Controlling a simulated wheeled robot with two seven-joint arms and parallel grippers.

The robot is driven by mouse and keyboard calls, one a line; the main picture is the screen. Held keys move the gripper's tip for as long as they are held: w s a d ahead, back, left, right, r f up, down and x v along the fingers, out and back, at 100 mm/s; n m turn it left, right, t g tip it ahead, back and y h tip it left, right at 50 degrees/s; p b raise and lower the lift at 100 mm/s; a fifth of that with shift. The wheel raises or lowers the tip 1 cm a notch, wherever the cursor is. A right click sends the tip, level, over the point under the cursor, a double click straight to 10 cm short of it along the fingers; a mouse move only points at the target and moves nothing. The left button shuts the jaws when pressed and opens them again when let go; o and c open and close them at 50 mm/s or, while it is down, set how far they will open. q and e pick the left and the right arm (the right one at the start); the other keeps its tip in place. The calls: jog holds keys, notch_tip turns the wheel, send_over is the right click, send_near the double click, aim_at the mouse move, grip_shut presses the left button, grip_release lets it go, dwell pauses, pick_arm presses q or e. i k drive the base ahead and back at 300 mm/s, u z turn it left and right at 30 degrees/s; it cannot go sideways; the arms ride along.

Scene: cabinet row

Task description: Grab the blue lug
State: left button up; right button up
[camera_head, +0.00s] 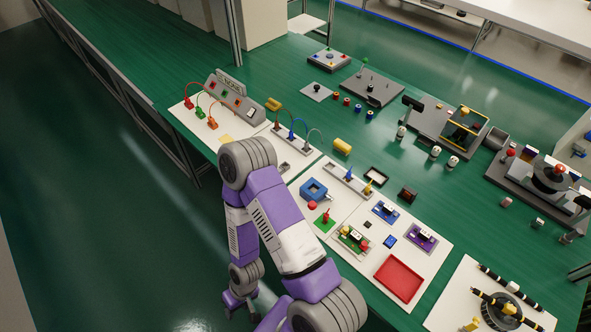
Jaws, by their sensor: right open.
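A grey strip at the panel's upper edge carries a small blue lug (291,134) with a blue cable looping from it, between a gold and a light grey cable. A second grey strip (337,170) carries another small blue piece (349,175) near a yellow one (368,188). I cannot tell for certain which one is the blue lug. My right gripper (238,304) is small in view, open and empty, low beside the table's near side and well apart from both. My left gripper is out of view.
My purple and grey arm crosses the table's near edge and hides part of the white panels. A red tray (398,278), a blue block (313,190) and a grey control box (235,99) with cables stand nearby. Green table surface is clear at the upper left.

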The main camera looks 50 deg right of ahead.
aim_at(348, 175)
jog(key=u, duration=0.2)
jog(key=i, duration=1.5)
jog(key=z, duration=2.75)
